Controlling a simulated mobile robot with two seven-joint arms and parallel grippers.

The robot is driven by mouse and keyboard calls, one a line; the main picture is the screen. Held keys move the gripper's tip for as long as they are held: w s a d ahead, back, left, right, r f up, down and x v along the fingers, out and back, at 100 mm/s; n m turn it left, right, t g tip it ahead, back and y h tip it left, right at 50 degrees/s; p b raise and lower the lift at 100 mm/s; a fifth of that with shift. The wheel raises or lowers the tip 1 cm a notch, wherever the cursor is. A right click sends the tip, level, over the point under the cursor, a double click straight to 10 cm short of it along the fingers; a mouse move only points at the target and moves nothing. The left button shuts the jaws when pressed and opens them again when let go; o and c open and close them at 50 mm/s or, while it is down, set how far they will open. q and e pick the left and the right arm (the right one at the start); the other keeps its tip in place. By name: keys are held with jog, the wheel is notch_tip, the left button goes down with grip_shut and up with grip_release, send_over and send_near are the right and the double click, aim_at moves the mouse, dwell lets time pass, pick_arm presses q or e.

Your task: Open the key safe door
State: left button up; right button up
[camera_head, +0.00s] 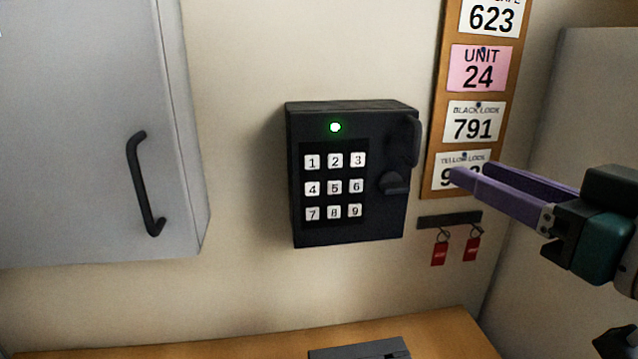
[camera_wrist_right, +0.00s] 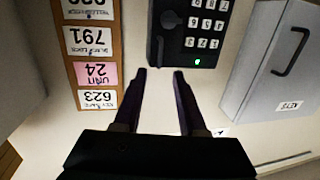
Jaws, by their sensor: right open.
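The black key safe (camera_head: 350,175) is fixed to the wall in the middle of the head view. Its door looks shut. It has a keypad (camera_head: 333,187) with white keys 1 to 9, a lit green light (camera_head: 335,127), a vertical handle (camera_head: 413,141) at the right edge and a knob (camera_head: 394,183) below it. My right gripper (camera_head: 460,174) has purple fingers, open and empty, to the right of the safe and apart from it, in front of the card board. The safe (camera_wrist_right: 187,32) also shows upside down in the right wrist view, beyond the fingers (camera_wrist_right: 159,74). My left gripper is out of view.
A cork board (camera_head: 433,132) holds cards reading 623, UNIT 24 and 791, plus a partly covered one. Two red-tagged keys (camera_head: 438,253) hang from a dark rack (camera_head: 449,220). A grey cabinet (camera_head: 90,130) is at left. A grey object (camera_head: 360,349) lies on the wooden top (camera_head: 450,340).

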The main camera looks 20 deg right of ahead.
aim_at(419, 142)
jog(key=shift+t, duration=0.3)
jog(key=w+p, duration=0.1)
jog(key=w, duration=0.5)
jog(key=w+p, duration=0.1)
jog(key=w, duration=0.2)
jog(key=shift+w+d+r+p, duration=0.15)
jog(key=shift+d+r+p, duration=0.1)
jog(key=shift+p, duration=0.1)
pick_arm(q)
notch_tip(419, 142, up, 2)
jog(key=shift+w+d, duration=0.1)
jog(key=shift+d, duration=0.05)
pick_arm(e)
jog(key=shift+w+f, duration=0.1)
jog(key=shift+w, duration=0.3)
grip_shut()
